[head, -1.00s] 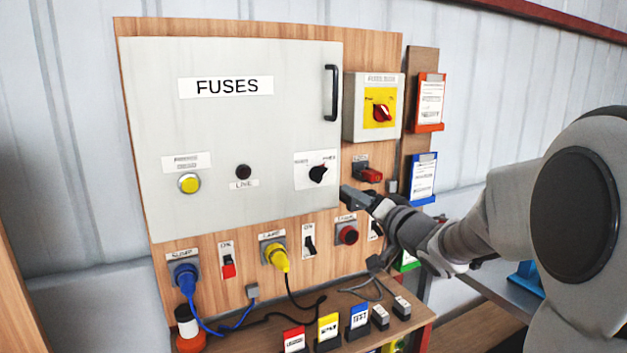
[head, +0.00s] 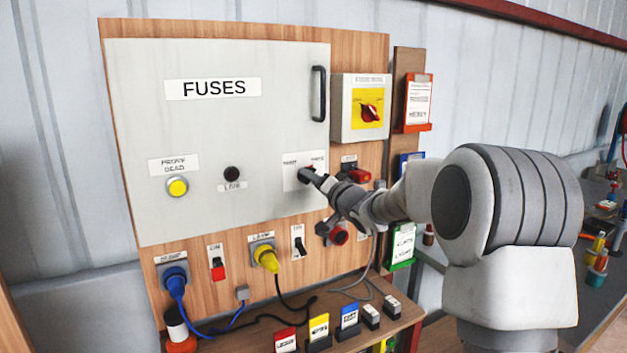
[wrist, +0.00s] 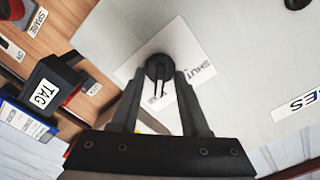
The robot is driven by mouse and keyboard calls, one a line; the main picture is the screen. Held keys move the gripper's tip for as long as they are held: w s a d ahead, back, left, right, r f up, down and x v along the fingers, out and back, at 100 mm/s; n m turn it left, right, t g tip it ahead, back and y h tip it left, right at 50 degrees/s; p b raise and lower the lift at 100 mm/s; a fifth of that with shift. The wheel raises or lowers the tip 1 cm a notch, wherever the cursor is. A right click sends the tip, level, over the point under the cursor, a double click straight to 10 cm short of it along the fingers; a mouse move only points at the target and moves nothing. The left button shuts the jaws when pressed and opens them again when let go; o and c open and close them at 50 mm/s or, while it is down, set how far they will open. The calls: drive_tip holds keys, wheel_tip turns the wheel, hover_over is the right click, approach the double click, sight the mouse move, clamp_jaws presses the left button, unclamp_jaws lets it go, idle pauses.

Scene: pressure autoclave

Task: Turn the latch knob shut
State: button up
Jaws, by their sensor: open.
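The latch knob (wrist: 158,69) is a round black knob with a pale pointer line, on a white label plate of the grey FUSES door (head: 270,130). In the wrist view the plate reads "SHUT" beside the knob. In the head view the knob (head: 304,175) is partly covered by my gripper (head: 313,177). In the wrist view my gripper (wrist: 160,90) is open, with one finger on each side of the knob's lower part. I cannot tell whether the fingers touch it. The door lies flat against the wooden board.
A grey box with a red rotary switch (head: 370,112) stands right of the door. Plugs with cables (head: 266,258) and a shelf with coloured tags (head: 318,328) are below.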

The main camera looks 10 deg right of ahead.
clamp_jaws()
drive_tip(key=shift+n, duration=0.3)
idle(0.3)
drive_tip(key=shift+a+n+b, duration=0.15)
drive_tip(key=shift+n+b, duration=3.75)
drive_tip(key=shift+n, duration=4.7)
